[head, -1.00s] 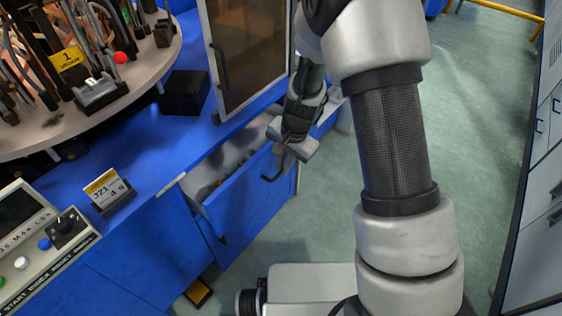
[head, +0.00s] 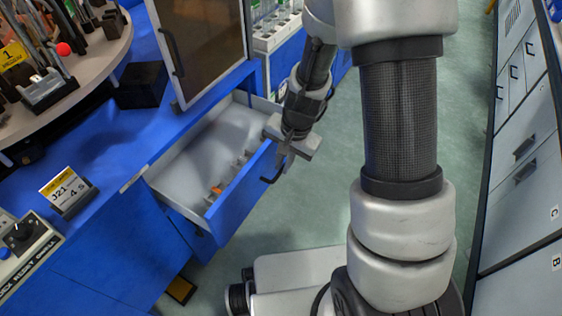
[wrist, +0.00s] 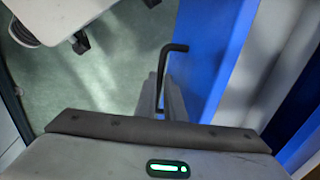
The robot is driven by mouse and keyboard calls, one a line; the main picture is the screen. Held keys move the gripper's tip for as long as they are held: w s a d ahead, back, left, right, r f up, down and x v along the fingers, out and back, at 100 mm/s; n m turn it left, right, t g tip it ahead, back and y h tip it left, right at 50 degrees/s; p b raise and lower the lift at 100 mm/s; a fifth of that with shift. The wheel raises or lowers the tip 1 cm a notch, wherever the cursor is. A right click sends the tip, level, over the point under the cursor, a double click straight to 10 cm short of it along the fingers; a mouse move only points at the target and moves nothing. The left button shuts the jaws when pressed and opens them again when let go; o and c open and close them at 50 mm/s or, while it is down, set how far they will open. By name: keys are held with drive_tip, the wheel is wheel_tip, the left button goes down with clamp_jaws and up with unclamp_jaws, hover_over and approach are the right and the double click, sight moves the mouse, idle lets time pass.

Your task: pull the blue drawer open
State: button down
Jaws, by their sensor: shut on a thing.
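The blue drawer (head: 238,197) stands well out from the blue bench, and its pale inside (head: 190,160) shows. It holds a row of small items, some orange. A dark bar handle (head: 270,179) sits on its front; the handle also shows in the wrist view (wrist: 164,65). My gripper (head: 287,160) is at the far part of the drawer front, shut on the handle. In the wrist view the gripper fingers (wrist: 172,103) are around the handle's lower part, beside the blue front. The handle's gripped end is hidden between the fingers.
A cabinet door with a dark pane (head: 205,45) stands above the drawer. A round table (head: 95,62) with tools, a black box (head: 141,84) and a label stand (head: 67,190) are at left. Grey cabinets (head: 520,150) line the right. Green floor (head: 325,205) is free before the drawer.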

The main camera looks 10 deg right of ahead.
drive_tip(key=c, duration=1.8)
unclamp_jaws()
drive_tip(key=shift+c, duration=0.2)
drive_tip(key=shift+r, duration=0.1)
wheel_tip(320, 180, up, 17)
drive_tip(key=s+d+p, duration=0.2)
drive_tip(key=p, duration=0.3)
drive_tip(key=shift+d+p, duration=0.25)
drive_tip(key=shift+p, duration=0.15)
